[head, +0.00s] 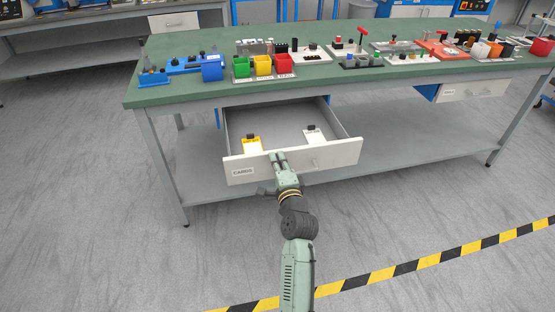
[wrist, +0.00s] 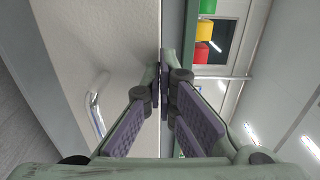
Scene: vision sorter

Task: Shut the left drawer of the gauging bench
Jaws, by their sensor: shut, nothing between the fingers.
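The left drawer (head: 240,165) of the gauging bench (head: 160,97) is pulled well out, and its inside shows from above. Its pale front panel carries a small label at the left and a metal bar handle near the middle. In the wrist view the front panel (wrist: 110,35) fills the left side, with the handle (wrist: 95,108) beside my fingers. My gripper (head: 278,155) is shut and empty, with its fingertips at the top edge of the drawer front, left of the handle. Its fingertips (wrist: 164,62) meet in the wrist view; I cannot tell whether they touch the panel.
A yellow card (head: 251,144) and a white card (head: 314,134), each with a dark piece, lie in the drawer. Coloured bins and fixtures crowd the green top. A second drawer (head: 472,91) is at the right. Floor in front is clear, with striped tape (head: 380,274).

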